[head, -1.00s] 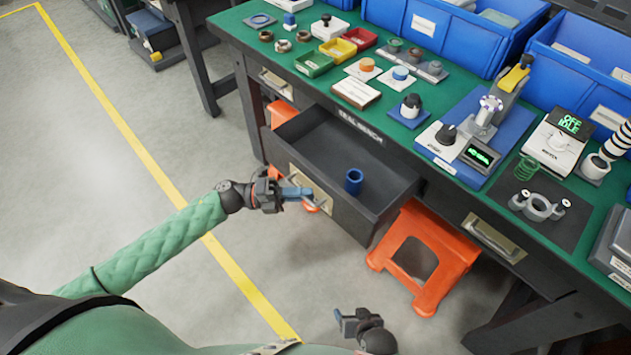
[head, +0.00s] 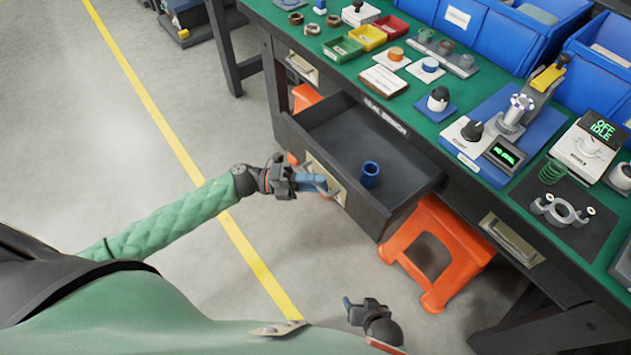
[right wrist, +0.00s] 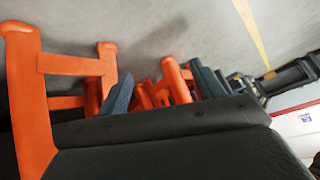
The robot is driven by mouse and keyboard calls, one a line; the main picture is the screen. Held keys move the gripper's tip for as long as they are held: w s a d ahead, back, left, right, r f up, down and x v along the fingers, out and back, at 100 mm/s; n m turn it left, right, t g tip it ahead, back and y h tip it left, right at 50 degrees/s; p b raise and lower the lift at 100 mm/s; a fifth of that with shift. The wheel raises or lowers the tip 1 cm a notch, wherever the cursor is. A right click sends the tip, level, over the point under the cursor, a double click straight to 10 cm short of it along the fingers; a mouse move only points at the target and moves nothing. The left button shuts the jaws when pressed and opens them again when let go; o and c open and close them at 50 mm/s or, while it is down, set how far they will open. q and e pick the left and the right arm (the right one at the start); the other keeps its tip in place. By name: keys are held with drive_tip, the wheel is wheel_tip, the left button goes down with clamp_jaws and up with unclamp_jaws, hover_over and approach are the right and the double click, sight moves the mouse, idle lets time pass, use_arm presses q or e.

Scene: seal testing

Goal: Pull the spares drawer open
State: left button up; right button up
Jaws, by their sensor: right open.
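The spares drawer (head: 400,200) is a dark drawer pulled part way out under the bench top. A blue cylinder (head: 370,174) stands inside it, and the rest of the visible floor is bare. Its front has a pale metal handle plate (head: 338,190), partly hidden by my left gripper (head: 316,184). The left gripper's bluish fingers are at the handle and appear closed on it; the exact contact is small. My right gripper (head: 360,305) is open and empty, low in front of the bench, apart from the drawer. Its fingers also show in the right wrist view (right wrist: 163,88).
An orange stool (head: 440,250) stands under the bench, right of the drawer. Another closed drawer (head: 512,240) is further right. The green bench top (head: 420,120) carries blue bins, small trays and test devices. The floor left of the drawer is clear.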

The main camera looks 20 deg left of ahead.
use_arm(q)
drive_tip(key=s+a+f+b, duration=0.1)
drive_tip(key=a, duration=0.6)
drive_tip(key=shift+a, duration=0.3)
use_arm(e)
drive_tip(key=shift+t, duration=0.3)
drive_tip(key=f, duration=0.2)
drive_tip(key=s+f, duration=0.1)
drive_tip(key=f, duration=0.2)
drive_tip(key=shift+s+d, duration=0.1)
use_arm(q)
drive_tip(key=shift+s, duration=0.1)
